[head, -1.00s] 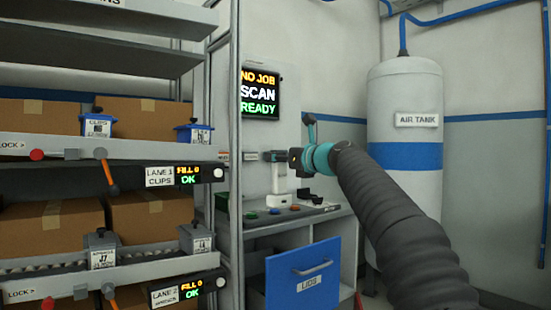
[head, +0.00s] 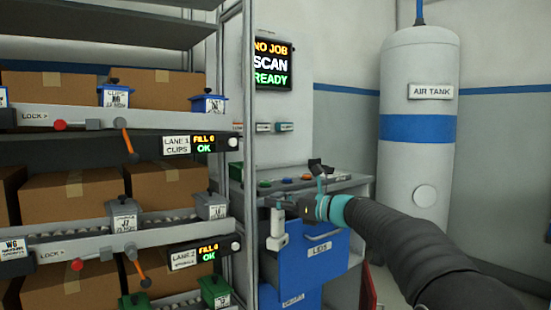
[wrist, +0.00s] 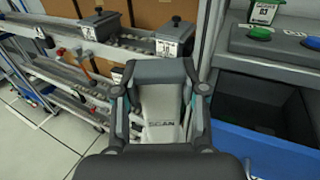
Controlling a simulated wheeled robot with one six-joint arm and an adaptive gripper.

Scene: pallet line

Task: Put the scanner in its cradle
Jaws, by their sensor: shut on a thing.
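My gripper (head: 285,213) is shut on the white scanner (head: 277,232), which hangs below it in front of the blue drawer fronts. In the wrist view the scanner (wrist: 161,112), lettered "SCAN", sits between the two fingers of my gripper (wrist: 160,75). I cannot make out the cradle for certain. A small black holder-like shape (head: 318,165) stands at the back of the grey console, partly behind my wrist, and may be it.
The grey console (head: 345,184) has coloured buttons. The blue "LIDS" drawer (head: 322,250) is below; the wrist view shows an open blue drawer (wrist: 262,142) right of my gripper. Racks with cartons and bins (head: 122,215) stand left. The air tank (head: 415,170) stands right.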

